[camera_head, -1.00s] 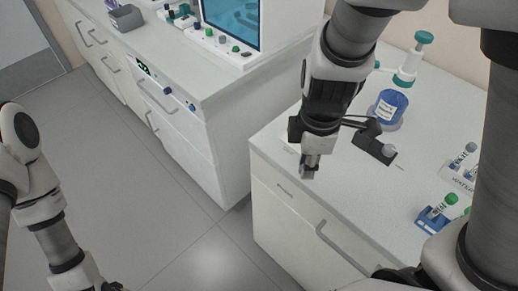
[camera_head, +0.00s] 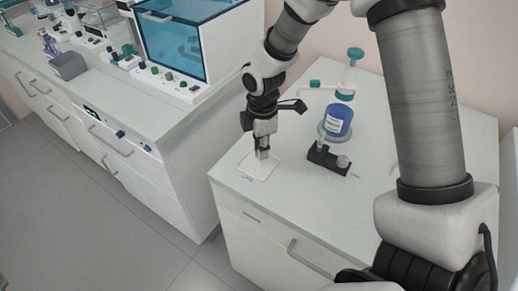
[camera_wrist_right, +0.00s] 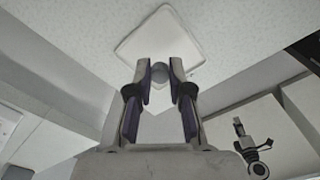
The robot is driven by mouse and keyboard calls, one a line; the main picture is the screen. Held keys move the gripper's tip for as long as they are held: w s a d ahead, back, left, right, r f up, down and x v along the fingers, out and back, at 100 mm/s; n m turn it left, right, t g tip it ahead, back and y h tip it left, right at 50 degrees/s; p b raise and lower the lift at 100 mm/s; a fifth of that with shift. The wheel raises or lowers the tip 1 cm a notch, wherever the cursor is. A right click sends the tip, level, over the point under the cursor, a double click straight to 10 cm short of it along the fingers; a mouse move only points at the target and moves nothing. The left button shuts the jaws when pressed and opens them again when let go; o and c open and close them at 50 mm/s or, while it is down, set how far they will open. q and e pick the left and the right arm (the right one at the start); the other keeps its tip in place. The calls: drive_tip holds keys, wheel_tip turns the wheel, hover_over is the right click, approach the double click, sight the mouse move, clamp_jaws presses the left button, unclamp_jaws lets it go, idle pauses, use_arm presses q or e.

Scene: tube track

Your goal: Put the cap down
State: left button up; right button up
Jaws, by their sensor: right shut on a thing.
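My right gripper (camera_head: 262,152) points down over a white square pad (camera_head: 250,163) near the front left corner of the right-hand counter. In the right wrist view its two fingers (camera_wrist_right: 160,78) are shut on a small grey cap (camera_wrist_right: 159,70). The pad (camera_wrist_right: 150,36) lies just beyond the fingertips in that view. I cannot tell whether the cap touches the pad. In the head view the fingers mostly hide the cap. My left gripper is not in view.
A black holder (camera_head: 325,158) stands right of the pad. Behind it are a blue-filled jar (camera_head: 338,121) and a green-topped dispenser (camera_head: 350,78). The counter's left edge is close to the pad. A second counter (camera_head: 195,120) with a glass-fronted machine (camera_head: 180,45) stands left, across a gap.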

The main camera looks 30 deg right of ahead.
drive_tip(key=shift+f, duration=1.25)
drive_tip(key=o, duration=0.7)
drive_tip(key=shift+f, duration=0.1)
wheel_tip(320, 180, up, 12)
drive_tip(key=shift+r, duration=0.2)
drive_tip(key=shift+s, duration=0.1)
